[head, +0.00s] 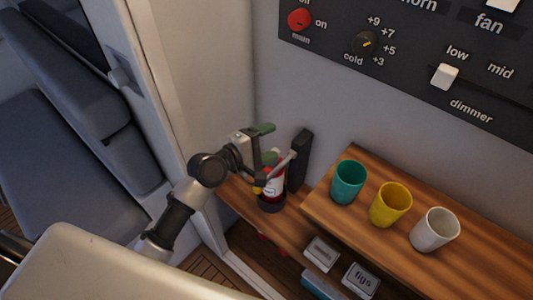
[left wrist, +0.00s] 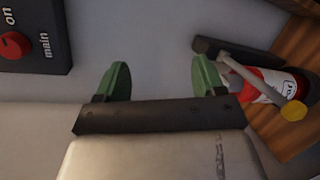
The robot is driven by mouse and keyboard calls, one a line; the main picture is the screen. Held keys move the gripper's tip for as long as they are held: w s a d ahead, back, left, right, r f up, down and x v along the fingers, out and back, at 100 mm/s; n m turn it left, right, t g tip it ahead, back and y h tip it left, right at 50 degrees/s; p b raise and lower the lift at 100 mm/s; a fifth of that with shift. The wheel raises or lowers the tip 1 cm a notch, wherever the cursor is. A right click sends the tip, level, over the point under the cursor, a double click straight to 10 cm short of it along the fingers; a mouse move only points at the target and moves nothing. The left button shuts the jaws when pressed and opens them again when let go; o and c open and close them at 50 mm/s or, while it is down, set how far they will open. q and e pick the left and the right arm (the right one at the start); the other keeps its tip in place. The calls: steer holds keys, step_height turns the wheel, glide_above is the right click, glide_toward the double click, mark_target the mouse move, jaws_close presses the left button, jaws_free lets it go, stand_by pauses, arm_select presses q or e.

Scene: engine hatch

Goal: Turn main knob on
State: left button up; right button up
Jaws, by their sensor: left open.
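The red main knob (head: 299,19) is on the dark control panel (head: 330,42) at the top of the head view, with "on" printed to its right and "main" below. It also shows in the left wrist view (left wrist: 14,45) at the far left edge. My left gripper (head: 268,143) has green fingertips and is open and empty. It is well below the knob in the head view, apart from it, near the wall. In the left wrist view the open fingers (left wrist: 160,80) face bare wall. My right gripper is not in view.
A red and white extinguisher (head: 273,185) stands just below my left gripper, by a dark bracket (head: 300,160). Teal (head: 348,181), yellow (head: 391,204) and white (head: 434,230) cups stand on the wooden shelf (head: 480,265). The wall between gripper and panel is clear.

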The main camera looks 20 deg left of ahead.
arm_select(q)
steer(key=shift+s+d+f+m+g, duration=0.15)
steer(key=shift+s+f+m, duration=0.1)
steer(key=shift+f, duration=0.2)
steer(key=shift+s+a+f+m+g, duration=0.1)
steer(key=shift+s+f+m, duration=0.1)
steer(key=shift+f+m, duration=0.15)
steer(key=shift+s+d+f+m+g, duration=0.1)
steer(key=shift+s+f+m+g, duration=0.1)
steer(key=shift+f, duration=0.3)
